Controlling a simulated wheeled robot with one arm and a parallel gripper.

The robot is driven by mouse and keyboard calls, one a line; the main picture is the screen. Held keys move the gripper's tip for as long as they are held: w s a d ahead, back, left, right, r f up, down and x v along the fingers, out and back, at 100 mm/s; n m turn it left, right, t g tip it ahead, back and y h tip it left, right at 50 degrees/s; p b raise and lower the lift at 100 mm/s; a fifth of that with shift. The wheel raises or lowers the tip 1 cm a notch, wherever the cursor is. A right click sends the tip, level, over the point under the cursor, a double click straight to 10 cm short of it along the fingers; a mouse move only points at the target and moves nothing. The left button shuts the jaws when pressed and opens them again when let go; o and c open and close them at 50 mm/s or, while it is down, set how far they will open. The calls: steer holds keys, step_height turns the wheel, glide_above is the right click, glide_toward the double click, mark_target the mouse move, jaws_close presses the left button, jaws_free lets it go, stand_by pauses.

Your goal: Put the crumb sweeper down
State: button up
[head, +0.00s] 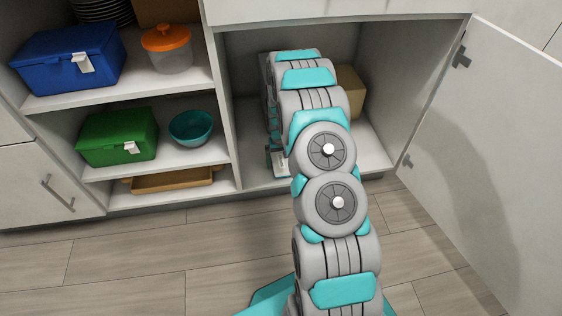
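My arm reaches forward into the open cabinet (249,130) and bends down near its left wall. My gripper (279,164) shows only in part, low in the cabinet near its floor, mostly hidden behind my own arm links. I cannot see whether its fingers are open or shut. I cannot make out the crumb sweeper; it may be hidden behind my arm.
A tan box (351,92) stands in the cabinet, right of my arm. The cabinet floor at right is clear. The open door (480,130) bounds the right. Left shelves hold a blue box (62,62), orange-lidded container (168,50), green box (112,132), teal bowl (191,128) and tan tray (172,181).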

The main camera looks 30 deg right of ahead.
mark_target(281, 161)
steer(key=shift+r, duration=3.9)
